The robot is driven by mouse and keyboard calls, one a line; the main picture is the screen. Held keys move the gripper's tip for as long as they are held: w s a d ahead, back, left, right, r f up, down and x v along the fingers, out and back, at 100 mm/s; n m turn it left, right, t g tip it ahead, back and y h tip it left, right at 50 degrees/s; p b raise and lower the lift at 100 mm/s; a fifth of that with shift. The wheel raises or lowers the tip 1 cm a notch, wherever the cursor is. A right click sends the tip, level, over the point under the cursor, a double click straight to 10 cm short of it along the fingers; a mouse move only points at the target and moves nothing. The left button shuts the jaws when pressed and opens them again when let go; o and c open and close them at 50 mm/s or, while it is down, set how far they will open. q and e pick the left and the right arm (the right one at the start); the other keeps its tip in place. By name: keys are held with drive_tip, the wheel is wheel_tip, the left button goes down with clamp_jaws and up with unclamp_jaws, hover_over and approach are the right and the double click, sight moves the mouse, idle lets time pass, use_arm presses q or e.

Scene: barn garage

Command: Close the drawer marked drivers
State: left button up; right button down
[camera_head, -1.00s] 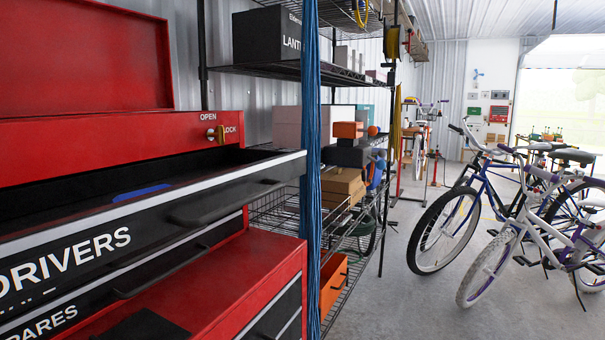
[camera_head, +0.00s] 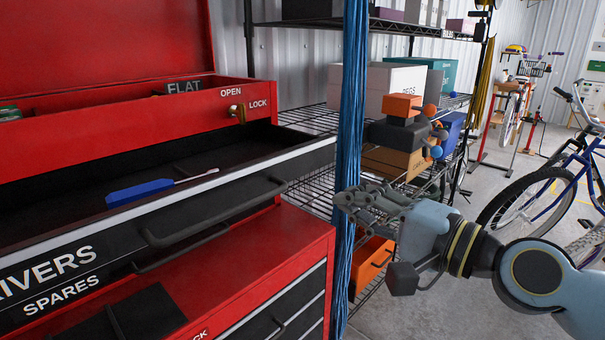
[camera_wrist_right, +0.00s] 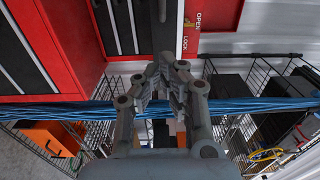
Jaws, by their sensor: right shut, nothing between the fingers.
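The drivers drawer (camera_head: 200,217) of the red tool chest stands pulled open in the head view, its black front lettered in white and partly cut off at the left edge. A screwdriver with a blue handle (camera_head: 140,192) lies inside it. My right gripper (camera_head: 345,198) is shut and empty, to the right of the drawer and apart from it, in front of the hanging blue cables. In the right wrist view the closed fingers (camera_wrist_right: 165,62) point toward the red and black chest. My left gripper is not in view.
A spares drawer (camera_head: 70,292) sits below. An orange bin (camera_head: 372,265) is on the low shelf. Bicycles (camera_head: 540,195) stand at the right on open floor.

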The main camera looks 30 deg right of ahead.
sight(288, 175)
drive_tip(key=p+x, duration=0.1)
drive_tip(key=x, duration=0.8)
drive_tip(key=shift+w, duration=0.35)
drive_tip(key=shift+w+a, duration=0.2)
drive_tip(key=shift+w, duration=0.25)
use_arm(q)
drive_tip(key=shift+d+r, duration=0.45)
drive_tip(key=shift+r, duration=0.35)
